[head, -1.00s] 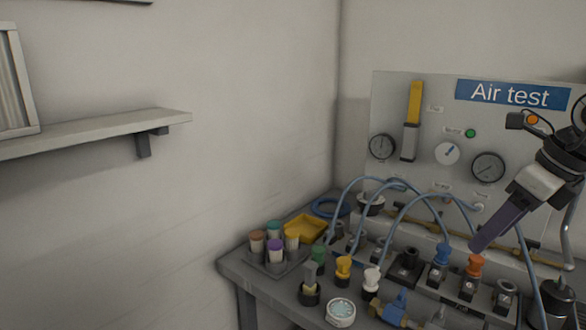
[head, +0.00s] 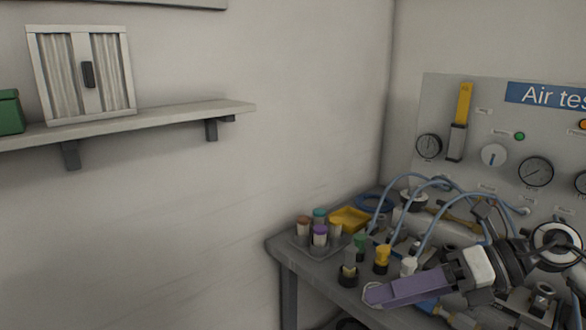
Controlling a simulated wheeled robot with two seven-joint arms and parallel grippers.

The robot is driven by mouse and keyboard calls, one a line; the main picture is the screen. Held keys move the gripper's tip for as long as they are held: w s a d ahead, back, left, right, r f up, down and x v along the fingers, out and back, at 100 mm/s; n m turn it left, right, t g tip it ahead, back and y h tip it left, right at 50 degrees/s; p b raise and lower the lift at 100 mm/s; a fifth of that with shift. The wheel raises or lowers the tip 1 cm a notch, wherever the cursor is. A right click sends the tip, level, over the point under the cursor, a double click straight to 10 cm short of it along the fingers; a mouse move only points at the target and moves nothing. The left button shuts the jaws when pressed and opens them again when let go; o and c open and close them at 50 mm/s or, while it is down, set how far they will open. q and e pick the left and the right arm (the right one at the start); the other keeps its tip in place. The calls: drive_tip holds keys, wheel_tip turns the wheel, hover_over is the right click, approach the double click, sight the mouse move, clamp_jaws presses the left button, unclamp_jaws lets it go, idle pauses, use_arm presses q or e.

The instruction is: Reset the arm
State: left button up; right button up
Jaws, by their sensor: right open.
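My right gripper (head: 385,293) reaches in from the right edge of the head view, over the front of the workbench. Its purple fingers point left and overlap in this view, so the gap between them is hidden. I see nothing held at its tip. It lies in front of the front fittings and hides some of them and the round dial seen earlier. My left gripper is not in view.
The bench (head: 283,247) holds a yellow tray (head: 350,219), capped containers (head: 320,236), a yellow-topped fitting (head: 382,258) and looping blue hoses. The Air test panel (head: 437,100) stands behind. A wall shelf (head: 180,117) carries a white cabinet (head: 122,75) and a green box (head: 9,112).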

drive_tip(key=a+f+m+t+y, duration=0.2)
drive_tip(key=a+m+t+y, duration=0.35)
drive_tip(key=a+m, duration=0.4)
drive_tip(key=s+d+f+m+t+h, duration=0.2)
drive_tip(key=f+m+h, duration=0.2)
drive_tip(key=f+m, duration=0.35)
drive_tip(key=s+d+f+m+t+h, duration=0.25)
drive_tip(key=f+m+h, duration=0.25)
drive_tip(key=f+m, duration=0.25)
drive_tip(key=s+d+f+m+t+h, duration=0.1)
drive_tip(key=d+f+m+h, duration=0.25)
drive_tip(key=f+m, duration=0.45)
drive_tip(key=s+f+m+g+h, duration=0.2)
drive_tip(key=s+f+m+g, duration=0.3)
drive_tip(key=s+f, duration=0.7)
drive_tip(key=shift+s+a+m+g, duration=0.35)
drive_tip(key=shift+s+m, duration=0.1)
drive_tip(key=shift+s, duration=0.75)
